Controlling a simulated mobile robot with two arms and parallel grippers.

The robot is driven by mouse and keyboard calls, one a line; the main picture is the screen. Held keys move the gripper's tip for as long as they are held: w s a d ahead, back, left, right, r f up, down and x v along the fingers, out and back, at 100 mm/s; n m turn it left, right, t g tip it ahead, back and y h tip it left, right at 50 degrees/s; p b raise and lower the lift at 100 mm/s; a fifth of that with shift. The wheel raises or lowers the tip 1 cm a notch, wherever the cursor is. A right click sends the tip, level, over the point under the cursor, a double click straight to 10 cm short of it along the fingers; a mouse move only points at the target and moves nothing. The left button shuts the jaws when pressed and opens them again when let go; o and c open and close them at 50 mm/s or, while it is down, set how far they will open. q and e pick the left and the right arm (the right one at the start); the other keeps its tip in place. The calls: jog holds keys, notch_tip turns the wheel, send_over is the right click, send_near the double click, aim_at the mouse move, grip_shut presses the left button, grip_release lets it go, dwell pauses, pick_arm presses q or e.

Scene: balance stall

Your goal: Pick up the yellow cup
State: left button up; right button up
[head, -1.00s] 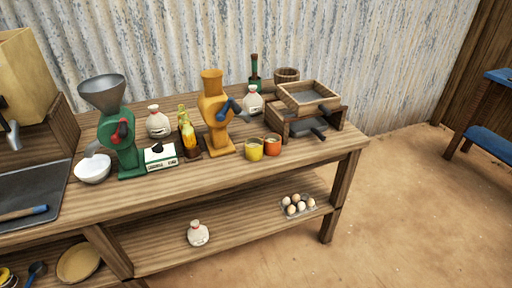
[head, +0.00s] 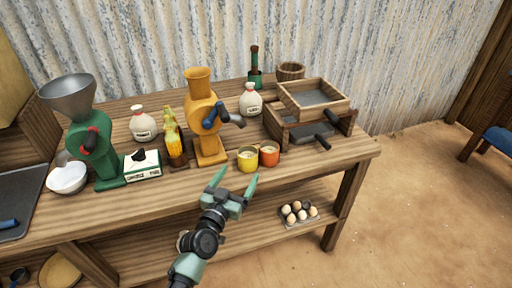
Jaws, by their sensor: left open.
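The yellow cup (head: 247,160) stands upright on the wooden table (head: 310,168) near its front edge, with something pale inside. An orange cup (head: 269,155) stands close on its right. My left gripper (head: 233,180) is open and empty, in front of the table edge, with its fingers pointing up toward the yellow cup. In the picture the fingertips are just below the cup and appear apart from it. My right gripper does not show.
A yellow grinder (head: 206,120) stands left of the cups. A stack of wooden trays (head: 312,110) with dark handles is on their right. A white sack (head: 250,101) stands behind. Eggs (head: 298,212) lie on the lower shelf.

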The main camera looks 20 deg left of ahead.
aim_at(244, 163)
pick_arm(q)
jog(key=shift+w+r, duration=0.1)
jog(key=shift+w, duration=0.4)
jog(key=shift+w+r, duration=0.1)
jog(key=shift+w, duration=1.45)
jog(key=w, duration=0.2)
jog(key=shift+w+d+f, duration=0.1)
jog(key=shift+w+f, duration=0.15)
jog(key=shift+w, duration=0.55)
jog(key=c, duration=1.4)
jog(key=shift+r, duration=0.1)
jog(key=shift+c, duration=0.8)
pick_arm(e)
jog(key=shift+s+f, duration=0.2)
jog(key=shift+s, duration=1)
